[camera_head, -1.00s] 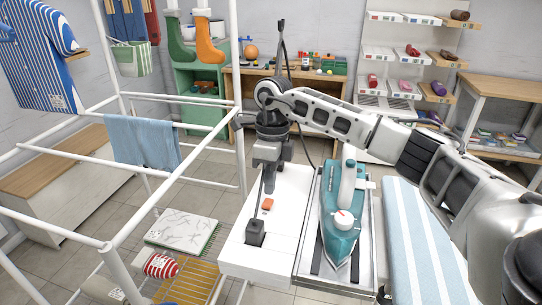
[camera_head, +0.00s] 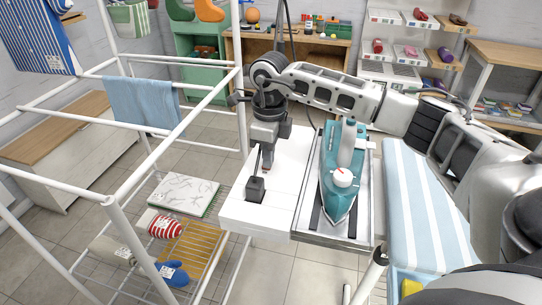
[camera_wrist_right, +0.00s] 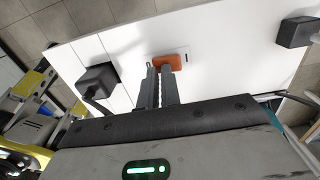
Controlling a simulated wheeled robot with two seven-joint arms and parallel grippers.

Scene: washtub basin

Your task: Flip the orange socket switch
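The orange socket switch (camera_wrist_right: 167,62) sits on the white board (camera_wrist_right: 225,45) in the right wrist view. In the head view my right gripper hides nearly all of it. My right gripper (camera_wrist_right: 158,68) points at the switch with its two thin fingers close together and nothing visible between them. Its tips overlap the switch's near edge in the wrist view; I cannot tell whether they touch it. In the head view the right gripper (camera_head: 266,165) points down over the white board (camera_head: 240,208). My left gripper is not in view.
A black plug (camera_head: 255,189) stands on the board near the switch; a second black block (camera_wrist_right: 295,32) shows in the wrist view. A teal iron (camera_head: 342,175) rests on a tray to the right. A white drying rack (camera_head: 118,220) stands left, a striped ironing board (camera_head: 412,215) right.

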